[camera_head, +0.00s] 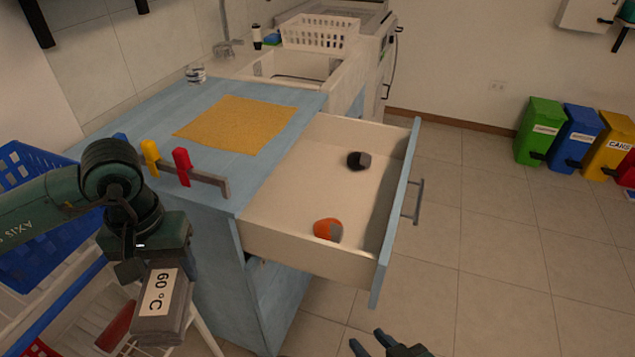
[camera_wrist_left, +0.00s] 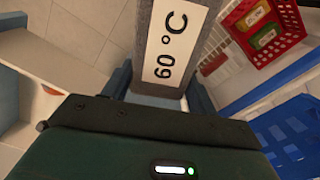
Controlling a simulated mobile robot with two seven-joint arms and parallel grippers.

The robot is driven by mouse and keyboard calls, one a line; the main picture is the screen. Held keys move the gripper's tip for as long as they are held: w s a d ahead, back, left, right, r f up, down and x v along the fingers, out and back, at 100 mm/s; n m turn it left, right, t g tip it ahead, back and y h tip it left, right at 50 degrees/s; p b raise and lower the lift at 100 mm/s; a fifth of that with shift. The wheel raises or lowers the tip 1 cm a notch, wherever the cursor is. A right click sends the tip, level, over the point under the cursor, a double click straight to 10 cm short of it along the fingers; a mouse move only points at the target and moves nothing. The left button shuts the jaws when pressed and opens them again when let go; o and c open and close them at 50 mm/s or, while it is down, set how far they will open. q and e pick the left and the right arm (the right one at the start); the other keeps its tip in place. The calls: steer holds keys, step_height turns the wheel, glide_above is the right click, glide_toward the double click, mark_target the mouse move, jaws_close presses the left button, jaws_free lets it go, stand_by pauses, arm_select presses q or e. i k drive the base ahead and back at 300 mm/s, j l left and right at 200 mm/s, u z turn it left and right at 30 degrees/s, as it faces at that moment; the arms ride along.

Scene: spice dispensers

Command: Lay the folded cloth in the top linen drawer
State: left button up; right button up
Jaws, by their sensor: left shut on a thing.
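My left gripper (camera_head: 150,270) is shut on a grey folded cloth (camera_head: 177,321) with a white "60 °C" label. It holds it in front of the blue cabinet's left side, left of the drawer. The cloth also shows between the fingers in the left wrist view (camera_wrist_left: 194,10). The top drawer (camera_head: 305,257) is pulled open to the right. Inside lie a dark rounded thing (camera_head: 358,160) at the back and an orange and grey one (camera_head: 328,230) nearer, with bare floor between. My right gripper (camera_head: 371,342) is at the bottom edge, partly cut off, its fingers apart and empty.
A yellow cloth (camera_head: 237,124) lies flat on the blue counter. A rack with red and yellow knobs (camera_head: 182,168) stands on its near edge. A blue basket (camera_head: 45,240) is at the left. Coloured bins (camera_head: 540,130) stand far right. The floor right of the drawer is clear.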

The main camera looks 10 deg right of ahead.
mark_target(345, 200)
steer(key=i+l+z, duration=0.1)
steer(key=i+l, duration=0.3)
steer(key=l, duration=0.15)
steer(key=i+l+z, duration=0.1)
steer(key=i+l, duration=0.3)
steer(key=l, duration=0.1)
